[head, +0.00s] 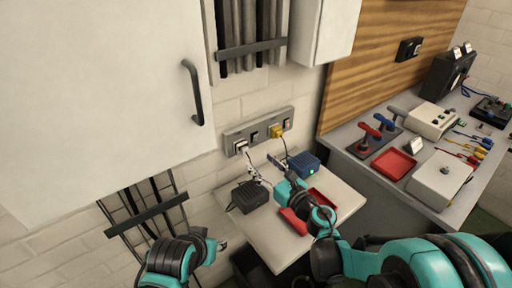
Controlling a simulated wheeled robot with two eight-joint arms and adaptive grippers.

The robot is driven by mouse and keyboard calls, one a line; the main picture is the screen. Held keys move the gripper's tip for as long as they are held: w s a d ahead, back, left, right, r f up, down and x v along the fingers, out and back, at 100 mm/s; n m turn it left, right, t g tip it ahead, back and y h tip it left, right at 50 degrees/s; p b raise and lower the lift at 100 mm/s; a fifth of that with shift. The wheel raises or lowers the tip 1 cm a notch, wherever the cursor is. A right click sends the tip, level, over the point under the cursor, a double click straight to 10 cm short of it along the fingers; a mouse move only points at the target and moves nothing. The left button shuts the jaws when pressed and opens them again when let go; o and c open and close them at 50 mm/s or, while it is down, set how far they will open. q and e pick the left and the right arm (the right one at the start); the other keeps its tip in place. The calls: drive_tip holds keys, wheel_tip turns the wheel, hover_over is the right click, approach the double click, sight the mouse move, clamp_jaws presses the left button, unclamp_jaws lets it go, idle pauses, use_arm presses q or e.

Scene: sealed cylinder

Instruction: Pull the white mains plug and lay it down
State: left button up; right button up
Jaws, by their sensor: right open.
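The white mains plug (241,147) sits in the left part of a grey socket strip (258,131) on the brick wall. A yellow plug (276,131) sits in the right part of the strip. My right gripper (266,169) is open, below and to the right of the white plug, apart from it, with nothing seen between its fingers. My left gripper (222,245) is low in the picture, left of the small table; its fingers are too small to tell how they stand.
A pale small table (263,235) below the strip carries a black box (249,197), a blue box (304,164) and a red tray (294,221), partly behind my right arm. A white cabinet door with a black handle (194,92) fills the upper left. A cluttered workbench (357,152) stands right.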

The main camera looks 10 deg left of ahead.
sight(246, 152)
drive_tip(key=shift+s+a+f+n, duration=0.15)
drive_tip(key=shift+f+n, duration=0.15)
drive_tip(key=shift+f, duration=0.05)
drive_tip(key=shift+x, duration=4.55)
clamp_jaws()
drive_tip(key=shift+s, duration=0.15)
drive_tip(key=shift+b+v, duration=0.45)
drive_tip(key=shift+v, duration=2.45)
